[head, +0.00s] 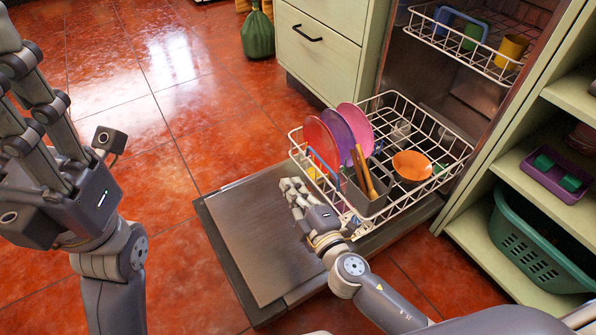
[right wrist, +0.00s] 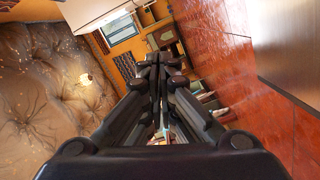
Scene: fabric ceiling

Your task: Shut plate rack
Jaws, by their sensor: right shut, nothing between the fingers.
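The lower plate rack (head: 440,133) is a white wire basket, pulled out of the dishwasher over its lowered door (head: 245,235). It holds upright red, purple and pink plates (head: 355,125), an orange bowl (head: 411,165) and a grey cutlery holder (head: 368,203) with wooden-handled utensils. My right gripper (head: 290,188) is shut and empty, beside the rack's front left corner above the door. Whether it touches the rack is unclear. Its closed fingers also show in the right wrist view (right wrist: 160,65). My left gripper (head: 25,85) is at the far left, away from the rack; its fingertips are cut off.
An upper rack (head: 470,45) with cups sits higher in the dishwasher. Open shelves (head: 500,170) stand at the right with a teal basket (head: 530,245). The red tiled floor (head: 150,110) at left is clear.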

